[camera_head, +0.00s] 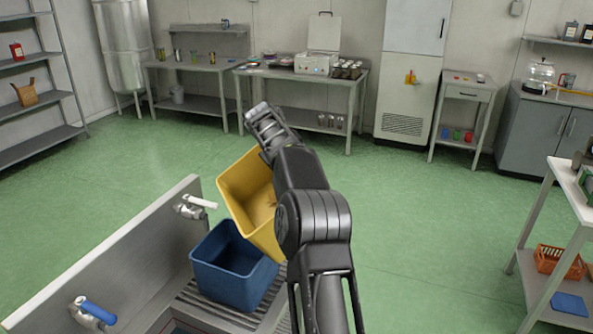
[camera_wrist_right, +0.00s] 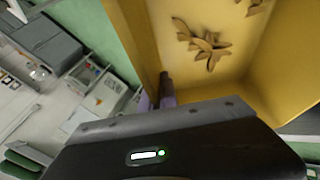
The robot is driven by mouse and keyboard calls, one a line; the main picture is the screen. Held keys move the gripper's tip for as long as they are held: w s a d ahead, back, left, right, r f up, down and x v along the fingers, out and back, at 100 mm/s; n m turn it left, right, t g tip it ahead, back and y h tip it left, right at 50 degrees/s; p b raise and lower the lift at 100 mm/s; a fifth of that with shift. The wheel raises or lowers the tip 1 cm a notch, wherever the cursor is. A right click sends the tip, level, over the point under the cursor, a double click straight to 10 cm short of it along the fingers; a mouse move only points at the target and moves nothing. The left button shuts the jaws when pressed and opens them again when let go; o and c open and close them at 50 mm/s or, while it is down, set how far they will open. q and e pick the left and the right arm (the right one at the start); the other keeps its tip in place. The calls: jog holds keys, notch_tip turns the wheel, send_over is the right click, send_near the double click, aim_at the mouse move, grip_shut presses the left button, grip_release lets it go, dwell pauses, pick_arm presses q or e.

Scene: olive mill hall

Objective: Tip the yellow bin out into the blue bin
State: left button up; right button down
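The yellow bin (camera_head: 238,190) hangs tilted above and beside the blue bin (camera_head: 222,282), its opening partly facing my head camera. My right arm covers its right side. In the wrist view, I look into the yellow bin (camera_wrist_right: 195,20), where brown leafy bits (camera_wrist_right: 205,42) lie against an inner surface. My right gripper (camera_wrist_right: 166,92) is at the bin's rim, with a finger against the wall; it appears shut on it. The head view hides its fingertips. The blue bin stands upright on a slatted metal surface; its inside is dark and I see nothing in it. My left gripper is not in view.
A metal backsplash (camera_head: 130,255) with a white-handled tap (camera_head: 200,202) and a blue-handled tap (camera_head: 97,311) runs along the left of the blue bin. A shelved table (camera_head: 562,205) stands at the right. The green floor (camera_head: 420,220) between is clear.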

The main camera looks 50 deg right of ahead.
jog(key=shift+w+a+r+n+g+h, duration=0.15)
jog(key=shift+w+a+r+g+h, duration=0.1)
jog(key=shift+a+r+h, duration=0.35)
jog(key=shift+w+a+r+n+g+h, duration=0.15)
jog(key=shift+w+a+r+h, duration=0.1)
jog(key=shift+r+h, duration=0.5)
jog(key=w+a+n+g+h+b, duration=0.1)
jog(key=w+a+h+b, duration=0.2)
jog(key=a+h, duration=0.2)
jog(key=w+a+n+h+b, duration=0.2)
jog(key=w+a+h+b, duration=0.2)
jog(key=a, duration=0.6)
jog(key=shift+f+g+h, duration=0.3)
jog(key=shift+g+h, duration=0.05)
jog(key=shift+g, duration=0.05)
jog(key=shift+w+a, duration=0.1)
dwell(1.2)
